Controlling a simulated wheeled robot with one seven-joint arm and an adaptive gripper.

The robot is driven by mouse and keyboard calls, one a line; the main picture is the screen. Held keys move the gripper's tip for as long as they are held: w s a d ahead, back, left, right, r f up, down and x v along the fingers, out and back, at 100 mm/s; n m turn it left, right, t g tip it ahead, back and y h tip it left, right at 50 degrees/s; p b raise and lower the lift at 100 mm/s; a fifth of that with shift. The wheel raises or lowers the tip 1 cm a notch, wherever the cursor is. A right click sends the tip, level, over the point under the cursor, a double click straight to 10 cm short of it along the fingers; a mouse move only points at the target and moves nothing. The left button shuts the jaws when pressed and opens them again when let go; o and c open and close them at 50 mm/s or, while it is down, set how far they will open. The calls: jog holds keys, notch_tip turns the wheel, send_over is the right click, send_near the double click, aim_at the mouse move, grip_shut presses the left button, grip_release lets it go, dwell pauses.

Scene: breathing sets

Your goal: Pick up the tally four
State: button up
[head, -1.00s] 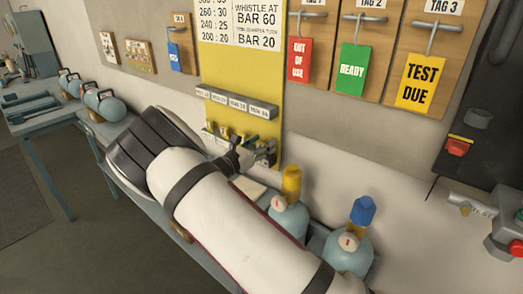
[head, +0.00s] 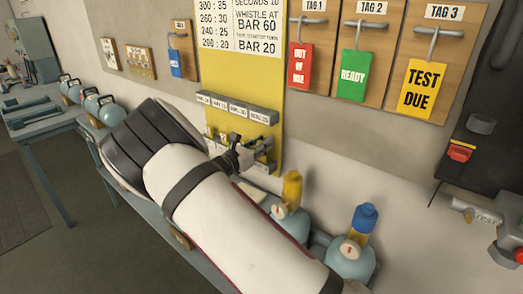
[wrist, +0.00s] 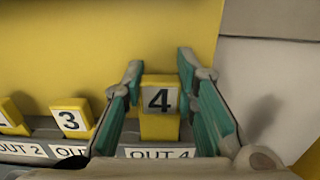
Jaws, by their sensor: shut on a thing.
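The tally four (wrist: 160,122) is a yellow block with a black 4 on a white plate, in the wrist view. My gripper (wrist: 160,75) has its green-padded fingers on either side of it, shut on it. The tally stands upright just behind the OUT 4 label (wrist: 160,153); I cannot tell whether its base is clear of the rack. In the head view my gripper (head: 250,153) is at the lower rack of the yellow board (head: 213,75), and my arm hides part of that rack.
Tally 3 (wrist: 72,118) and another yellow tally (wrist: 12,117) stand to the left in the wrist view. A yellow-topped cylinder (head: 290,222) and a blue-topped cylinder (head: 350,258) stand right of my arm. Hanging tags, such as the green READY tag (head: 353,75), are above.

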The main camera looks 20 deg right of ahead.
jog(key=b+v, duration=0.1)
jog(key=v, duration=1.7)
jog(key=shift+r, duration=0.5)
jog(key=d+n+t+y, duration=0.6)
jog(key=d+y, duration=0.3)
jog(key=d, duration=0.4)
jog(key=shift+d+r+n+t, duration=0.3)
jog(key=shift+d+n, duration=0.05)
jog(key=shift+n, duration=0.35)
jog(key=shift+a, duration=0.1)
